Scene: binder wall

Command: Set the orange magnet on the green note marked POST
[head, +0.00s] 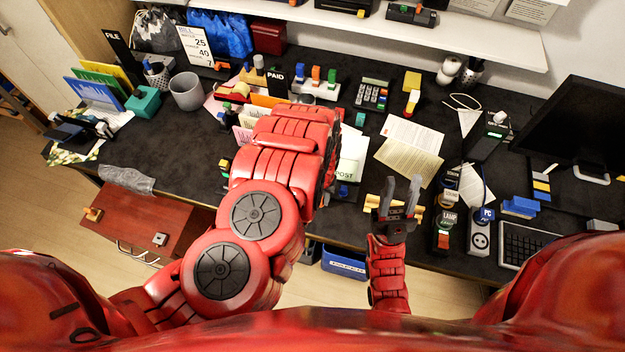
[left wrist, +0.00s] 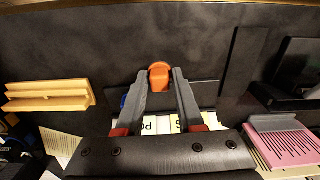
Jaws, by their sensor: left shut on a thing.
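The orange magnet (left wrist: 160,74) shows in the left wrist view between the tips of my left gripper (left wrist: 160,80), which is shut on it. The magnet is seen against a dark surface; its height above that surface is unclear. That arm also hides my left gripper there. My right gripper (head: 400,188) is open and empty, fingers up, near the desk's front edge.
A yellow holder (left wrist: 48,96) is left of my left gripper in the wrist view, and a pink comb-like piece (left wrist: 283,148) is right. Cream papers (head: 408,150), LAMP and PC plugs (head: 480,230), and a monitor (head: 585,125) stand to the right. A shelf overhangs the back.

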